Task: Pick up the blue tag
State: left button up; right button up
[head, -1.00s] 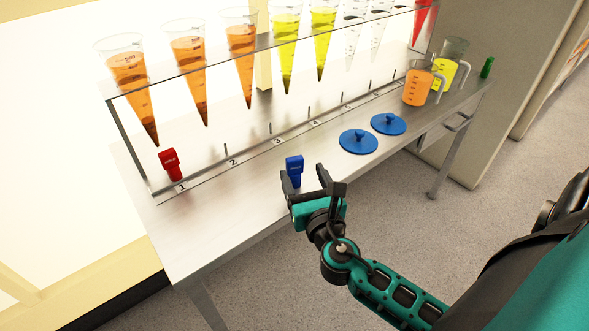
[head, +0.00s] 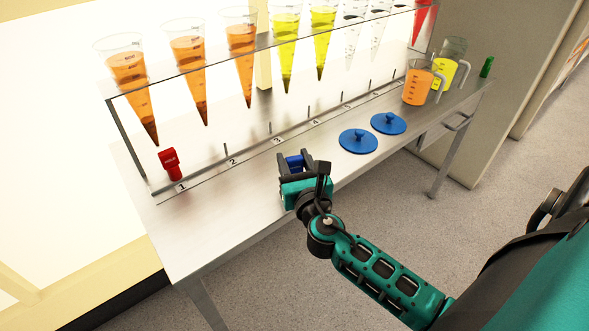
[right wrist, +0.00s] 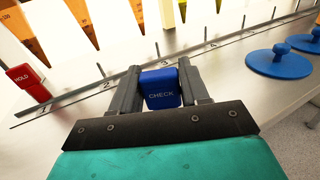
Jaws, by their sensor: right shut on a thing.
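The blue tag (head: 294,162) shows between the fingers of my right gripper (head: 297,162) at the front of the steel shelf table. In the right wrist view the blue tag (right wrist: 161,89) reads "CHECK" and the right gripper's two fingers (right wrist: 161,92) are shut on its sides. The tag is upright; its lower part is hidden by my gripper, so I cannot tell whether it touches the table. My left gripper is not in view.
A red tag (head: 170,163) marked "HOLD" stands by position 1. Several cones of orange, yellow and clear liquid hang in the rack (head: 213,67). Two blue lids (head: 358,141) and jugs, one orange (head: 417,87), stand to the right. The table's front left (head: 200,235) is clear.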

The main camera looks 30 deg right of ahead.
jog(key=c, duration=0.5)
jog(key=shift+r, duration=0.1)
